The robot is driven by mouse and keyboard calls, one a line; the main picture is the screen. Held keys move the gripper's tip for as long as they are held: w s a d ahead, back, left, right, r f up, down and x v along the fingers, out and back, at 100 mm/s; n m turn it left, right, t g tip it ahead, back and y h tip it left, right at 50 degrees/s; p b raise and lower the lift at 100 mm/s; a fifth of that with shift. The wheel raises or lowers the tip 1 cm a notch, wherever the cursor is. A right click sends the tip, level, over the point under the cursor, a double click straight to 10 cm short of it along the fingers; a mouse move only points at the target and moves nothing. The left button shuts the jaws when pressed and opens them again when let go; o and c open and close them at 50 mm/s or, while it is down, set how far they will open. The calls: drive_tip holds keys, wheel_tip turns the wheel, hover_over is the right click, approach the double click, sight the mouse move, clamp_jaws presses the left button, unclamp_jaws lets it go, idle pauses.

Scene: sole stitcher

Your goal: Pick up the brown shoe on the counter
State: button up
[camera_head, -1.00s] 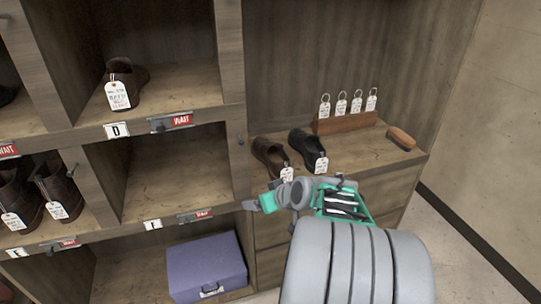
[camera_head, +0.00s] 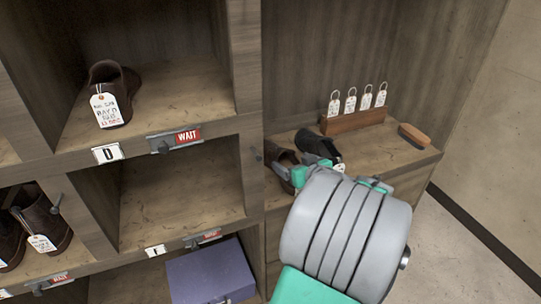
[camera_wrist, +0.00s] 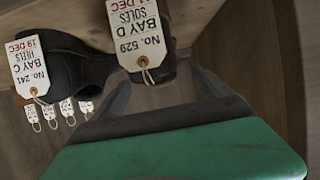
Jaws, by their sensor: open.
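The brown shoe (camera_head: 284,158) stands on the counter, left of the black shoe (camera_head: 318,145). In the wrist view, the picture is upside down; the brown shoe (camera_wrist: 165,72) is just beyond my fingers, partly hidden by its white tag reading No. 529, Bay D, Soles. The black shoe (camera_wrist: 75,70) is to its left there, with a Bay C, Heels tag. My gripper (camera_wrist: 160,92) is open and empty, its fingers pointing toward the brown shoe. In the head view, my arm hides much of the gripper and the shoe's near end.
A wooden rack (camera_head: 352,122) with several ringed tags and a brush (camera_head: 414,136) stand on the counter (camera_head: 385,153). Cubbies on the left hold another brown shoe (camera_head: 112,90) and dark boots (camera_head: 45,225). A purple box (camera_head: 210,272) sits low. An upright divider borders the counter's left side.

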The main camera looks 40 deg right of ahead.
sight(283, 154)
drive_tip(key=x, duration=0.8)
drive_tip(key=shift+w+d+r, duration=0.1)
drive_tip(key=shift+w+d, duration=0.05)
drive_tip(key=shift+d, duration=0.05)
drive_tip(key=shift+c, duration=0.4)
clamp_jaws()
drive_tip(key=shift+r, duration=0.15)
